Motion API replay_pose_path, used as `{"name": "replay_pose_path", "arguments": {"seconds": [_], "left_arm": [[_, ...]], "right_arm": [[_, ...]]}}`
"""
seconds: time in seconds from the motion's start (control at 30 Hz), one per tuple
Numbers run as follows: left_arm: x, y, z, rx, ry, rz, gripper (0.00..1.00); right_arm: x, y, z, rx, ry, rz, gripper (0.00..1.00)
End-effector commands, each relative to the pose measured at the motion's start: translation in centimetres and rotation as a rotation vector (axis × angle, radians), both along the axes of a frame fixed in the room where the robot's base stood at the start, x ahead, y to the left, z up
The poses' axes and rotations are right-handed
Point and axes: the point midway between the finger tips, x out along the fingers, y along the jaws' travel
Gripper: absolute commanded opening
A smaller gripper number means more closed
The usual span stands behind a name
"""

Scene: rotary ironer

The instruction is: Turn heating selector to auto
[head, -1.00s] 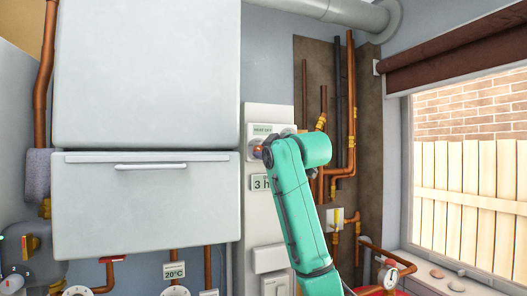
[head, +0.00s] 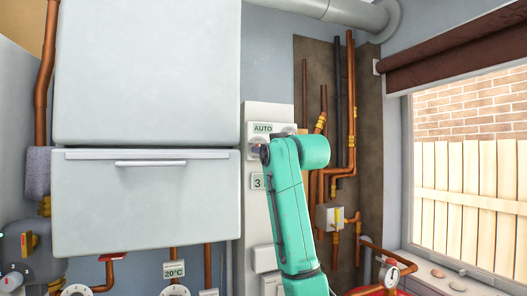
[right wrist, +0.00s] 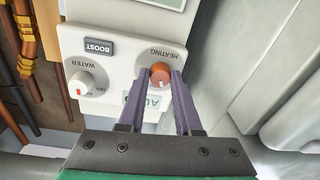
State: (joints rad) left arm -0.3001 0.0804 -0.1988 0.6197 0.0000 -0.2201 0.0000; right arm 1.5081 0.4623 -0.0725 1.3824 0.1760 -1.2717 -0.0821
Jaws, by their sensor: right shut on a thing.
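The heating selector is an orange-red round knob (right wrist: 160,76) on a white control panel (right wrist: 120,50), beside the word HEATING in the right wrist view. My right gripper (right wrist: 161,84) is shut on this knob, one purple finger on each side. In the head view the display above the knob (head: 263,128) reads AUTO. There my right arm (head: 288,200) hides most of the selector, and the gripper shows only slightly. My left gripper is in neither view.
A white WATER knob (right wrist: 82,83) and a grey BOOST button (right wrist: 99,47) sit beside the selector. A large white boiler casing (head: 145,200) stands left of the panel. Copper pipes (head: 351,110) run to the right, with a window (head: 470,170) beyond.

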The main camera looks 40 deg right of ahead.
Motion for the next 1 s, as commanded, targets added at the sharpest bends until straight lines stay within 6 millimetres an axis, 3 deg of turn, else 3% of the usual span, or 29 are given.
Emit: {"name": "replay_pose_path", "arguments": {"seconds": [0.5,1.0], "left_arm": [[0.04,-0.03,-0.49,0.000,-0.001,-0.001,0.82],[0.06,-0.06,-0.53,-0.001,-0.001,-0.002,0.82]], "right_arm": [[0.24,0.18,-0.41,0.329,-0.105,0.003,0.00],[0.26,0.19,-0.46,0.382,-0.121,0.001,0.00]]}}
